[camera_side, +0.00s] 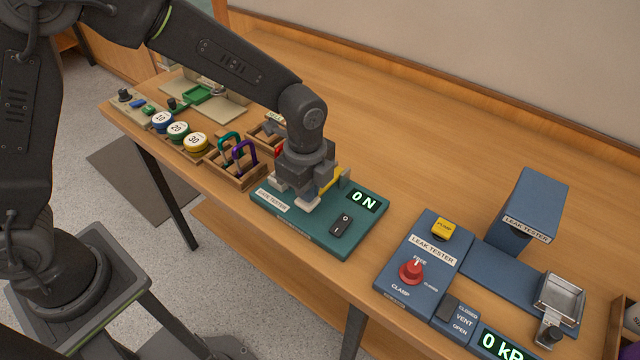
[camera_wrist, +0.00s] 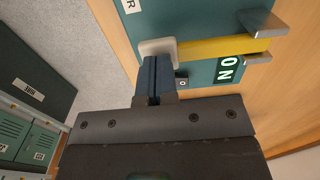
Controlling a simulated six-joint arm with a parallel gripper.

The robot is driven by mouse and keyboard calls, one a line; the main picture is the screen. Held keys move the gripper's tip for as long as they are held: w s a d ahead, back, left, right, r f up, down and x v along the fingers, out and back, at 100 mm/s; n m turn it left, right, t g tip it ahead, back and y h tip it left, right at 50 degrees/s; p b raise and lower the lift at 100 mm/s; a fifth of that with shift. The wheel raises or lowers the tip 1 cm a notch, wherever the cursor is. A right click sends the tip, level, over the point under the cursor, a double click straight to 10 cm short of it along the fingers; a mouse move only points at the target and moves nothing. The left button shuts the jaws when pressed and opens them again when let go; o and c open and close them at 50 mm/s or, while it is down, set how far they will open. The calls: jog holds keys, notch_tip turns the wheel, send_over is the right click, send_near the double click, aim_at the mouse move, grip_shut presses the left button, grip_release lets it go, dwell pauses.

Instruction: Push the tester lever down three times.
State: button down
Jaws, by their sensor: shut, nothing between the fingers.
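The teal tester (camera_side: 317,238) lies on the bench under my gripper, and its display (camera_side: 363,200) reads "0 N". Its lever is a yellow bar (camera_wrist: 215,48) with a pale end block (camera_wrist: 158,47), running between grey metal brackets at the right of the wrist view. In the side view the pale block (camera_side: 308,203) shows low beneath my gripper, which hides much of the lever. My gripper (camera_wrist: 153,62) is shut and empty, with its blue fingertips at the pale block. I cannot tell whether they touch it. A black rocker switch (camera_side: 342,223) sits on the tester's front right.
A blue leak tester (camera_side: 424,265) with a red knob (camera_side: 411,271) and a blue column (camera_side: 530,210) stand to the right. Wooden trays with carabiners (camera_side: 240,160) and numbered round discs (camera_side: 178,133) lie to the left. The bench behind is clear.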

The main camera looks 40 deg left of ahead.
jog(key=shift+f, duration=1.25)
dwell(0.3)
dwell(0.9)
jog(key=shift+r, duration=2.15)
jog(key=shift+r, duration=0.1)
jog(key=shift+r, duration=2.4)
jog(key=shift+f, duration=2.5)
